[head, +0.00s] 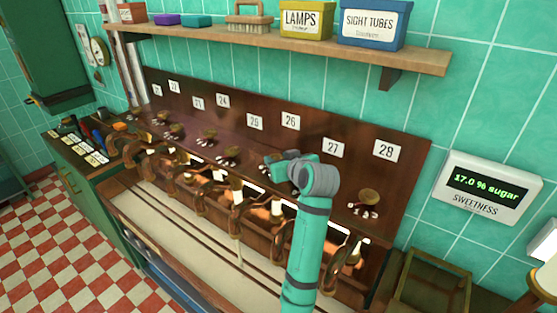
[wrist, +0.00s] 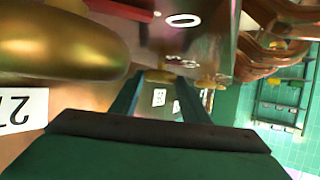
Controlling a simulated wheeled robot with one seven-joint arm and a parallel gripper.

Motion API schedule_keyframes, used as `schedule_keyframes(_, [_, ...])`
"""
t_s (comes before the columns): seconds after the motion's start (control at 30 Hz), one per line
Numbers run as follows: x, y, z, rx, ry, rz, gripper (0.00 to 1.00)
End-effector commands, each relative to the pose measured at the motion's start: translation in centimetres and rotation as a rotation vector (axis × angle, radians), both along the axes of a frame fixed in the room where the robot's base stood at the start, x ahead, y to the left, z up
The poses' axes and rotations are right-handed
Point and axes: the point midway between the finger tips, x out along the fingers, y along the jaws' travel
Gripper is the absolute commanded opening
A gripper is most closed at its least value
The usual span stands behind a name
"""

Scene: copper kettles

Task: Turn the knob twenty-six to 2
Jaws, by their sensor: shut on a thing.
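The label 26 (head: 290,121) is on the dark wooden panel (head: 308,128) in the head view. My gripper (head: 272,160) is at the panel just below this label, where knob twenty-six sits. The knob's setting cannot be read. A large rounded brass shape (wrist: 60,45) is close to the camera at the upper left, beside a partly cut-off number label (wrist: 18,110).
A row of similar knobs runs along the panel, such as the one under 28 (head: 368,196). Copper pipes and kettles (head: 240,200) stand below. A sweetness display (head: 487,187) reads 17.0 % sugar. A shelf (head: 320,45) with boxes hangs above.

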Motion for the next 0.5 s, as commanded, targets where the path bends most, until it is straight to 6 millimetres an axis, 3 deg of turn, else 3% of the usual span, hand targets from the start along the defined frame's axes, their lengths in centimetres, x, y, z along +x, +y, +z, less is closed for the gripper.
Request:
schedule_keyframes(0.13, [-0.02, 0.03, -0.05, 0.001, 0.001, 0.0, 0.19])
schedule_keyframes(0.17, [-0.02, 0.04, -0.04, 0.001, 0.001, 0.0, 0.44])
schedule_keyframes(0.23, [-0.02, 0.04, -0.04, 0.001, 0.001, 0.0, 0.6])
schedule_keyframes(0.5, [-0.02, 0.01, -0.03, 0.0, 0.001, -0.001, 0.6])
